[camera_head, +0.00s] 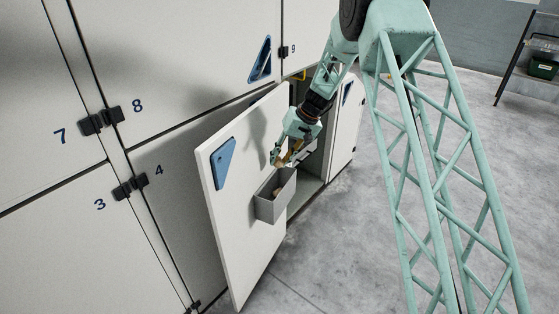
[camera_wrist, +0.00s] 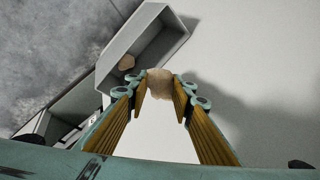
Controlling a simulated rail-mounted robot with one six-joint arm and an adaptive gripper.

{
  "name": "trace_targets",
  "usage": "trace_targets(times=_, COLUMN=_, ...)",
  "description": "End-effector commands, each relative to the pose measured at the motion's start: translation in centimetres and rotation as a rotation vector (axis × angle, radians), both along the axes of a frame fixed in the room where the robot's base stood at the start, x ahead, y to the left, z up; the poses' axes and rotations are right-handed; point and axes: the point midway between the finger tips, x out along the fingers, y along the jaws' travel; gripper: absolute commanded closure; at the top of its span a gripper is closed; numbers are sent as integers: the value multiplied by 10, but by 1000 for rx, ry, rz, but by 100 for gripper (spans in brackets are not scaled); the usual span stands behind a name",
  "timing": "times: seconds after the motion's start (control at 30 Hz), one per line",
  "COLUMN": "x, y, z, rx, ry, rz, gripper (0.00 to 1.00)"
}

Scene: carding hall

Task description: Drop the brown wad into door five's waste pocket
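A tan-brown wad (camera_wrist: 160,84) sits between the fingertips of my gripper (camera_wrist: 159,90) in the wrist view, touched on both sides. In the head view my gripper (camera_head: 287,158) is just above the grey waste pocket (camera_head: 268,208), which is fixed to the face of an open white door (camera_head: 232,232). The pocket also shows in the wrist view (camera_wrist: 150,30), ahead and to the left of the fingertips. A small brownish lump (camera_wrist: 127,62) lies inside it. The held wad is not clearly distinguishable in the head view. No number is readable on the open door.
Closed doors marked 7, 8, 3, 4 and 9 fill the left and top. The open door has a blue plate (camera_head: 223,163). Another door (camera_head: 345,125) stands beyond the opening. A rack with a green bin (camera_head: 543,67) is far right; grey floor is clear.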

Motion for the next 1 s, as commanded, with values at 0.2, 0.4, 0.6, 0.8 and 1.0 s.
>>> trace_targets(times=0.2, x=0, y=0, z=-9, rx=0, ry=1, rz=-1, gripper=82)
trace_targets(times=0.4, x=-1, y=0, z=-21, rx=1, ry=1, rz=1, gripper=82)
trace_targets(times=0.6, x=0, y=0, z=-35, rx=0, ry=1, rz=0, gripper=82)
trace_targets(times=0.8, x=0, y=0, z=-50, rx=0, ry=1, rz=0, gripper=82)
trace_targets(times=1.0, x=0, y=0, z=-59, rx=0, ry=1, rz=0, gripper=82)
